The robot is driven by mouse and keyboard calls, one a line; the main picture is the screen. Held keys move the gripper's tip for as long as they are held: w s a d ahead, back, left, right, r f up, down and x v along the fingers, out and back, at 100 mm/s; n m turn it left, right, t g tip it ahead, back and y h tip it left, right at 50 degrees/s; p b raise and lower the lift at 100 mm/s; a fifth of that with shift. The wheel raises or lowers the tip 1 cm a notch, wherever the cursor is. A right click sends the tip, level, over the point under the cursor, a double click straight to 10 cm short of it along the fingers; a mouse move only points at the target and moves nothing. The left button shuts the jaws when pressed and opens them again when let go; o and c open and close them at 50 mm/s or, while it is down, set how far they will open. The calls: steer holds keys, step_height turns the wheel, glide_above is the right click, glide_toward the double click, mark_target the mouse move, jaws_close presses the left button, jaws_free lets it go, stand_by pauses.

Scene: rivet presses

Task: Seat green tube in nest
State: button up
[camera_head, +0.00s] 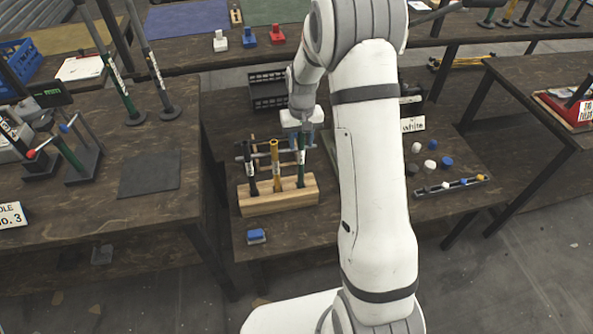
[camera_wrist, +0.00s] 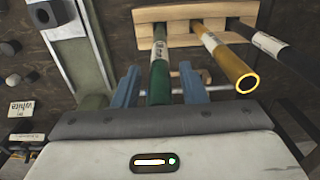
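The green tube (camera_head: 301,168) stands in the right-hand hole of a light wooden rack (camera_head: 262,204), beside a yellow tube (camera_head: 275,165) and a black tube (camera_head: 251,170). My gripper (camera_head: 302,137) is over the upper end of the green tube. In the wrist view, the green tube (camera_wrist: 159,65) lies between the two blue fingers of my gripper (camera_wrist: 160,78), with gaps showing on both sides. The fingers are open. The tube carries a white label. I cannot make out which part is the nest.
A black crate (camera_head: 268,88) stands behind the rack. A blue block (camera_head: 257,236) lies in front of it. Small caps and a narrow tray (camera_head: 450,187) are at the right. The left table holds presses, posts and a dark mat (camera_head: 149,174). A "white" sign (camera_head: 413,125) stands behind my arm.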

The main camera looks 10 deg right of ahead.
jaws_close()
stand_by(0.5)
